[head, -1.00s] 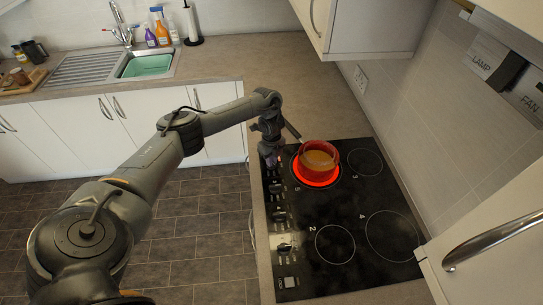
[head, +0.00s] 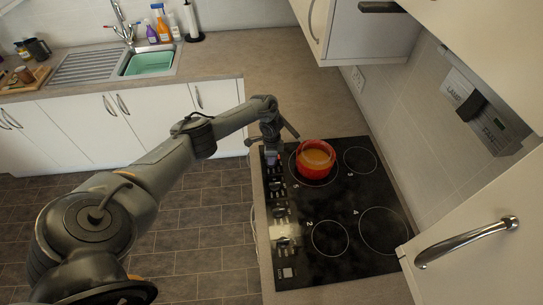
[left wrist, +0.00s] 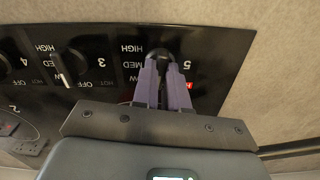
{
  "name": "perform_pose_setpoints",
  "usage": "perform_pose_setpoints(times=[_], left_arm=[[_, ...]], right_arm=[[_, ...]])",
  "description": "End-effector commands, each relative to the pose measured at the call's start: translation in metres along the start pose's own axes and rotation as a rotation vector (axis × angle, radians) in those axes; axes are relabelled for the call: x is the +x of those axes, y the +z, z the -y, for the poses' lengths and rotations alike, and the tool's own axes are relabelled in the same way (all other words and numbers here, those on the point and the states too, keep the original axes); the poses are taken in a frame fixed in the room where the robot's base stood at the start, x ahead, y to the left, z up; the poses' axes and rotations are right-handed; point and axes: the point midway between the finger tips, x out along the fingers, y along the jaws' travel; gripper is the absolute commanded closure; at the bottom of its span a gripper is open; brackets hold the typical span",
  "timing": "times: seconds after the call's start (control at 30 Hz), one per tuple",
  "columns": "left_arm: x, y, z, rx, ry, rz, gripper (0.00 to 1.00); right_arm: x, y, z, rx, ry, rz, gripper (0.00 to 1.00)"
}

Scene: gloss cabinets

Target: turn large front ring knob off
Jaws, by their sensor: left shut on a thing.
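My left gripper (head: 272,158) is at the far end of the hob's knob row, pointing down. In the left wrist view its purple fingers (left wrist: 163,75) are shut on a black knob (left wrist: 160,54) next to the label 5. The knob is mostly hidden between the fingers, so its pointer cannot be read. A red pot (head: 316,162) with orange-brown contents stands on the large front ring, just right of the gripper. No red glow shows under the pot. My right gripper is not in view.
The black hob (head: 340,205) has other bare rings. The knob beside 3 (left wrist: 72,68) is close to the fingers, with more knobs along the row. A wall cabinet (head: 368,35) overhangs the far counter. A cabinet door with a metal handle (head: 465,242) is at right.

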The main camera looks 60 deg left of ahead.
Motion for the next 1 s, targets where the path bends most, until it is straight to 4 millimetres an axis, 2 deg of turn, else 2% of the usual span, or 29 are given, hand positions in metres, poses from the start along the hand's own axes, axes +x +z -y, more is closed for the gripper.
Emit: perform_pose_setpoints(times=[0.33, 0.87, 0.9, 1.0], left_arm=[[-0.001, -0.0001, 0.0, -0.139, 0.001, 0.0, 1.0], [-0.0011, -0.0003, 0.0, -0.164, 0.001, -0.001, 1.0], [-0.0011, -0.0003, 0.0, -0.163, 0.001, -0.001, 0.83], [-0.001, -0.0003, 0.0001, -0.163, 0.001, -0.001, 0.67]], right_arm=[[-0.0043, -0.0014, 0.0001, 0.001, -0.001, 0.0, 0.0], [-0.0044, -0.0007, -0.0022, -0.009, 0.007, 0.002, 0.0], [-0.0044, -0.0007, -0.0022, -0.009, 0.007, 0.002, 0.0], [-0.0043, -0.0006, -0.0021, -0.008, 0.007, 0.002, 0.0]])
